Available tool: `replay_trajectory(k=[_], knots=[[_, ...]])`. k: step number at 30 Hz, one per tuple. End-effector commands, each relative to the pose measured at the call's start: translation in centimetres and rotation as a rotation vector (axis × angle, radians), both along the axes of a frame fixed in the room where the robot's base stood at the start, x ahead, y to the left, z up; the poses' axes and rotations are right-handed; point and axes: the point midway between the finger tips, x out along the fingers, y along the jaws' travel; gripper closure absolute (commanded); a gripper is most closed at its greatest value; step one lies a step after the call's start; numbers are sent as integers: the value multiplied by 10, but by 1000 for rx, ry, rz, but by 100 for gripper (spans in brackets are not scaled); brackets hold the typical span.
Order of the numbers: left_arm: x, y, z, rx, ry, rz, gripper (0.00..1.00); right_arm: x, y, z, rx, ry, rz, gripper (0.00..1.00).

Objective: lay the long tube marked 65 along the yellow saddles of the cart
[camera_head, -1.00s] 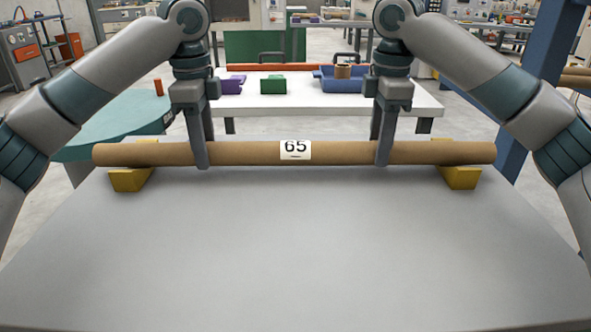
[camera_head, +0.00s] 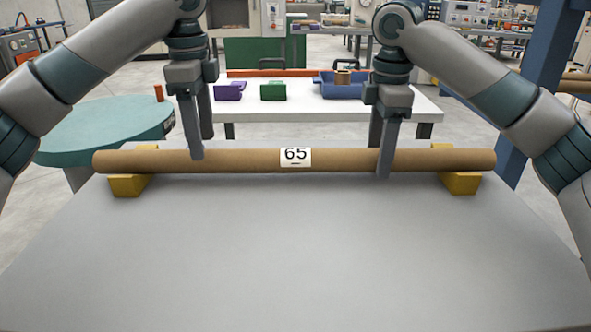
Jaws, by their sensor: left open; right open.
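The long brown tube (camera_head: 240,161) with a white label marked 65 lies level across the far end of the grey cart top (camera_head: 300,250). It rests on the left yellow saddle (camera_head: 128,184) and the right yellow saddle (camera_head: 461,182), its ends reaching past both. My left gripper (camera_head: 202,146) is open, its fingers at the tube left of the label, the near fingertip at about the tube's upper half. My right gripper (camera_head: 384,160) is open, its near finger passing in front of the tube right of the label. The tube hides part of the far fingers.
Behind the cart stands a white table (camera_head: 300,110) with a purple block (camera_head: 229,91), a green block (camera_head: 273,91) and a blue bin (camera_head: 345,88). A round teal table (camera_head: 100,125) is at the left. A blue post (camera_head: 540,90) rises at the right. The cart top in front is clear.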

Motion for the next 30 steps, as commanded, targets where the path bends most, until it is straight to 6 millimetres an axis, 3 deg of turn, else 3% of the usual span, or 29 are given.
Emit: replay_trajectory(k=[6, 12, 18, 30], knots=[[-1, 0, 39, 0, -4, 3, 43, 0, 0, 0, 0, 0, 0, 43], [-1, 0, 63, 0, -1, 2, 43, 0, 0, 0, 0, 0, 0, 43], [-2, 0, 74, -1, 0, 0, 43, 0, 0, 0, 0, 0, 0, 43], [-2, 0, 75, -1, 0, 0, 43, 0, 0, 0, 0, 0, 0, 43]])
